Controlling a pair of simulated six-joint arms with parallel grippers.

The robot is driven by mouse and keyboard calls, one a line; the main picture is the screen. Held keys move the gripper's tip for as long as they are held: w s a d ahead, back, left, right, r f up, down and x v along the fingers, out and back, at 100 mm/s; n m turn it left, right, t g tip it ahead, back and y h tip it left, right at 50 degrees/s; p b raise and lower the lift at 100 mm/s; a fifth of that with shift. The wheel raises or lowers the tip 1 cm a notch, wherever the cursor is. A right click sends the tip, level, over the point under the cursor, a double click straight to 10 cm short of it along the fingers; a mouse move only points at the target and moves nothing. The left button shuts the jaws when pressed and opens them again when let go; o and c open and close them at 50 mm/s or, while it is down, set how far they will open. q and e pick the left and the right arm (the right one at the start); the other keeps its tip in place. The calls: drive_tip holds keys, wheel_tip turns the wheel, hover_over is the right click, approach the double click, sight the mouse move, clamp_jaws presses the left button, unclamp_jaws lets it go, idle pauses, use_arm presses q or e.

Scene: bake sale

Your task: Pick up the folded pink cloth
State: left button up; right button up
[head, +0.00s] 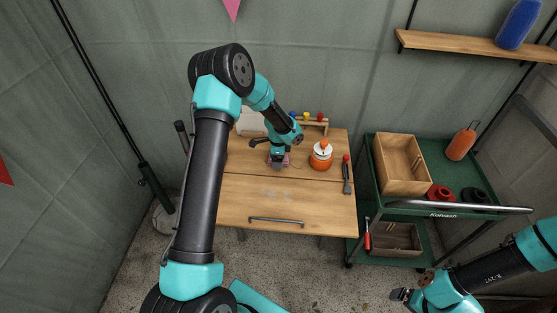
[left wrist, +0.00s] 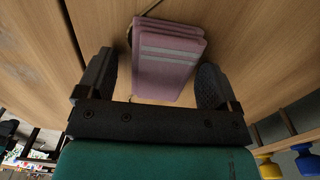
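The folded pink cloth (left wrist: 168,62) lies on the wooden table, with a pale grey stripe across it, in the left wrist view. In the head view only a small bit of the cloth (head: 286,160) shows beneath my left gripper. My left gripper (left wrist: 157,88) is open, with one finger on each side of the cloth; a gap shows on both sides, so the fingers do not appear to touch it. My right gripper (head: 402,296) is at the lower right of the head view, away from the table; its fingers are too small to read.
A rack with coloured knobs (head: 310,122) is behind. A green cart (head: 375,205) with a wooden box (head: 401,184) is at right. The table's front is clear.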

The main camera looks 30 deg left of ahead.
use_arm(q)
drive_tip(key=c, duration=0.9)
drive_tip(key=shift+r, duration=0.8)
wheel_tip(320, 180, up, 2)
drive_tip(key=s+d, duration=0.2)
drive_tip(key=s, duration=0.2)
drive_tip(key=s+d+r, duration=0.1)
drive_tip(key=s+d, duration=0.2)
drive_tip(key=s, duration=0.2)
drive_tip(key=s+d, duration=0.3)
drive_tip(key=s, duration=0.1)
drive_tip(key=shift+s+d+r, duration=0.2)
drive_tip(key=shift+s+d, duration=0.05)
drive_tip(key=shift+s, duration=0.1)
drive_tip(key=o, duration=0.3)
drive_tip(key=shift+c, duration=1.1)
